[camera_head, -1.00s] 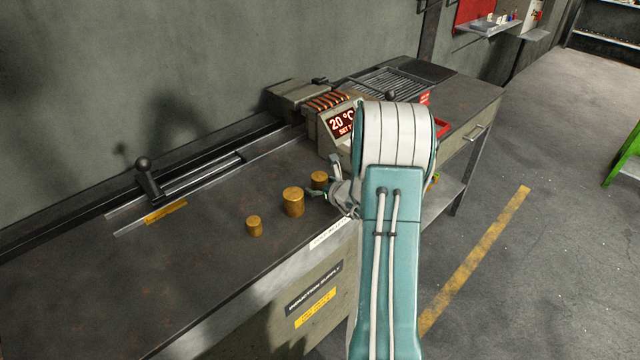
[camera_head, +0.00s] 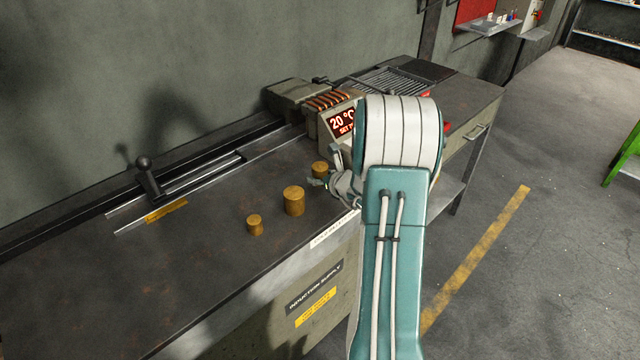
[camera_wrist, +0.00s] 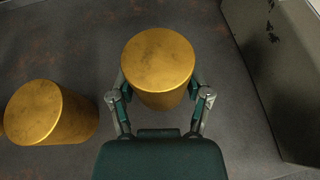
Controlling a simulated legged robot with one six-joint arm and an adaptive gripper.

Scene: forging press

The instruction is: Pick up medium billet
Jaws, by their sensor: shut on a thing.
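Three golden cylindrical billets stand in a row on the dark bench (camera_head: 150,285). The medium billet (camera_head: 319,169) is the farthest one, beside the control box. My gripper (camera_head: 327,172) is at it, partly covering its right side. In the wrist view, my gripper (camera_wrist: 159,84) has one finger on each side of the medium billet (camera_wrist: 158,62) and is shut on it. The billet looks upright. Its lower part is hard to see, so I cannot tell whether it is off the bench.
The large billet (camera_head: 293,201) stands close by, also at the left of the wrist view (camera_wrist: 45,112). The small billet (camera_head: 254,225) is nearer the front. A control box with a red display (camera_head: 342,121) stands behind. A lever (camera_head: 148,178) rises at left.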

